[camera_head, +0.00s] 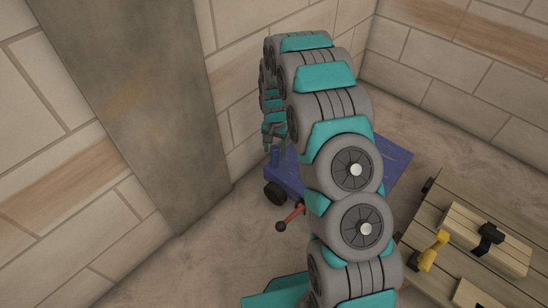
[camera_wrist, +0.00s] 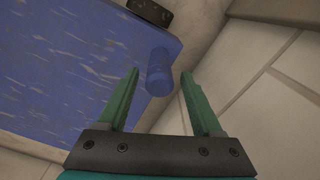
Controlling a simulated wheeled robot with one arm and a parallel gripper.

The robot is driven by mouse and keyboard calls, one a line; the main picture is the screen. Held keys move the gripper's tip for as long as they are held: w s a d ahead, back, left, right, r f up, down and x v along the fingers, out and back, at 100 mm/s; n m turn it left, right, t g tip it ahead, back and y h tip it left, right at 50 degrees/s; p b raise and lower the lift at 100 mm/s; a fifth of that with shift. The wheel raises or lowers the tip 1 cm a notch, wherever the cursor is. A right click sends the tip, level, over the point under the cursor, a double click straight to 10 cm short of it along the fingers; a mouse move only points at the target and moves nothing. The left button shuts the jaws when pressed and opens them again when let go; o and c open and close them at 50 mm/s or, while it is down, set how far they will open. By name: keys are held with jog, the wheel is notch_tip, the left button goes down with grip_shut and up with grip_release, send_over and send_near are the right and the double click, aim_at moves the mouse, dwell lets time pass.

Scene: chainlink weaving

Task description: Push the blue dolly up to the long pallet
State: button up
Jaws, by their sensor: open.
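The blue dolly (camera_head: 396,160) stands on the floor near the wall, partly hidden behind my arm in the head view. Its scuffed blue deck (camera_wrist: 60,70) fills the upper left of the wrist view. A short blue post (camera_wrist: 157,74) stands up at the deck's edge. My gripper (camera_head: 275,147) points down over the dolly's left corner. In the wrist view my gripper (camera_wrist: 160,80) is open, and the post shows between its fingertips; I cannot tell whether they touch it. The long wooden pallet (camera_head: 428,216) lies at the right, with a gap of floor visible between it and the dolly.
A red lever (camera_head: 291,217) with a dark knob sticks out by the dolly's black wheel (camera_head: 275,193). Wooden boxes (camera_head: 480,240) and a yellow tool (camera_head: 432,251) sit on the pallet. A grey pillar (camera_head: 130,90) and block walls stand close by. Floor at lower left is clear.

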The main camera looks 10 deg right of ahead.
aim_at(275, 157)
notch_tip(275, 157, down, 5)
jog(key=shift+f, duration=0.1)
grip_shut()
dwell(0.7)
dwell(0.8)
